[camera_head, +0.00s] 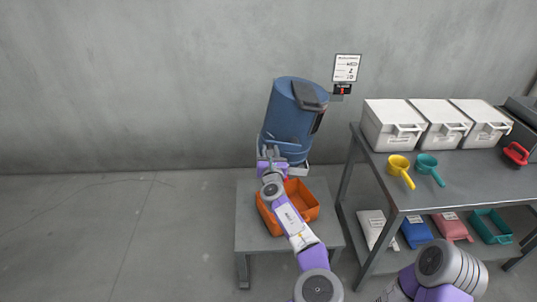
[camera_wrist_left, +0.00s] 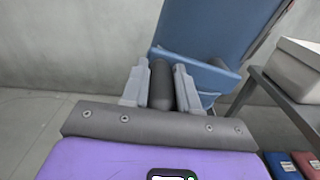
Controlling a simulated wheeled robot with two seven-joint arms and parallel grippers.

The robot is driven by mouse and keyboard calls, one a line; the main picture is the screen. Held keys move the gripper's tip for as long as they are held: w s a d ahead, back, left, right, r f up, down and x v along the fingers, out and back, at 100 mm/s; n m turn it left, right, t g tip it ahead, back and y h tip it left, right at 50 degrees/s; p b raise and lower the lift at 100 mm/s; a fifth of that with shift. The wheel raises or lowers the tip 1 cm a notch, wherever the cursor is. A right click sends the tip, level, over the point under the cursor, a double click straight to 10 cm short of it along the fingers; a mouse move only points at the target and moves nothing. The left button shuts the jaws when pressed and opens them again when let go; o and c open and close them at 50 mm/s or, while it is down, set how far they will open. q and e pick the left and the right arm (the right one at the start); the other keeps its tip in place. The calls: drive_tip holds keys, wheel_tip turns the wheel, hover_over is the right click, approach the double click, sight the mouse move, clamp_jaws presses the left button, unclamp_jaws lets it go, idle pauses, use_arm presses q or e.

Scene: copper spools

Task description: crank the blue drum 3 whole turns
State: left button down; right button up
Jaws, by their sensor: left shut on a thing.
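The blue drum (camera_head: 288,118) is tilted in front of the grey wall, with a dark grey hatch or plate (camera_head: 310,96) on its upper right side. It also fills the upper right of the left wrist view (camera_wrist_left: 205,30). My left gripper (camera_head: 270,152) is at the drum's lower left. In the left wrist view, its two grey fingers (camera_wrist_left: 161,88) are shut on the dark, round crank handle (camera_wrist_left: 161,75). The rest of the crank is mostly hidden by the gripper. My right arm shows at the lower right, but its gripper is out of view.
An orange tray (camera_head: 310,195) sits on a low grey stand (camera_head: 245,215) below the drum. A small red display (camera_head: 343,90) and a notice (camera_head: 346,68) are on the wall. A bench (camera_head: 455,195) at right holds white bins (camera_head: 390,125), yellow and teal scoops (camera_head: 399,165). The left floor is clear.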

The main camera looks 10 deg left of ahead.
use_arm(q)
drive_tip(key=shift+r, duration=0.15)
drive_tip(key=c, duration=0.8)
unclamp_jaws()
drive_tip(key=shift+c, duration=0.2)
drive_tip(key=p+v, duration=0.1)
drive_tip(key=v, duration=0.6)
drive_tip(key=shift+s, duration=0.3)
